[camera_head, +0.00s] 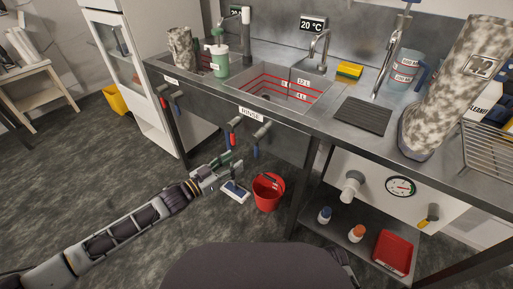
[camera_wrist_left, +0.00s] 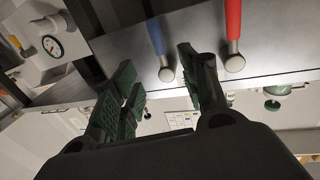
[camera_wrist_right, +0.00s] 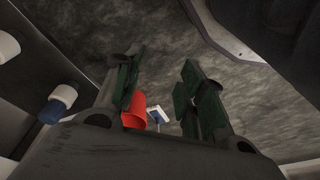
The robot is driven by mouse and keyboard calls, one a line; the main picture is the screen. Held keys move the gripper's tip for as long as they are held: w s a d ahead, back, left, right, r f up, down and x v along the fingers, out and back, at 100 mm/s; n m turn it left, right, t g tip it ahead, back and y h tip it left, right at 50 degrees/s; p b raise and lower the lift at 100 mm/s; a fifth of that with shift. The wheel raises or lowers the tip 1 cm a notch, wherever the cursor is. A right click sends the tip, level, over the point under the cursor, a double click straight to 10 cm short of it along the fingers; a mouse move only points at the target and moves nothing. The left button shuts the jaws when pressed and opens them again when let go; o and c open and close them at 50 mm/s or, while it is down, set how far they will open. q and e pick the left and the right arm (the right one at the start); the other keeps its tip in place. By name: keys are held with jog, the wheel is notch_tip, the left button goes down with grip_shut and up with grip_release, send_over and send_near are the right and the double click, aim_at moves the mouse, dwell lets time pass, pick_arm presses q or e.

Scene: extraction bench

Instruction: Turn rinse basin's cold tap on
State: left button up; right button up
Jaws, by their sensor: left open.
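The rinse basin (camera_head: 277,92) is set in the steel bench, with a RINSE label on its front. Below the label hang a red lever (camera_head: 229,138) and a blue lever (camera_head: 256,150). In the left wrist view the blue lever (camera_wrist_left: 156,36) points between my open left fingers (camera_wrist_left: 160,82), seemingly beyond the tips; the red lever (camera_wrist_left: 233,22) is beside it, outside them. In the head view my left gripper (camera_head: 232,168) is below and left of the blue lever, empty. My right gripper (camera_wrist_right: 158,88) is open and empty in its wrist view. The basin's spout (camera_head: 318,52) stands behind it.
A red bucket (camera_head: 268,193) stands on the floor below the levers. A second basin with its own levers (camera_head: 164,100) is at left. At right, the lower shelf holds a red tray (camera_head: 393,252), and a pressure gauge (camera_head: 400,186) is mounted above it.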

aim_at(257, 145)
pick_arm(q)
jog(key=b+x, duration=0.2)
jog(key=x, duration=0.9)
jog(key=shift+w+d, duration=0.4)
pick_arm(e)
jog(key=r, duration=0.3)
jog(key=shift+w+a+r+t, duration=0.25)
jog(key=shift+w+a+t, duration=0.05)
jog(key=shift+w+a, duration=0.1)
pick_arm(q)
jog(key=shift+c, duration=0.4)
pick_arm(e)
jog(key=shift+f, duration=0.1)
pick_arm(q)
grip_shut()
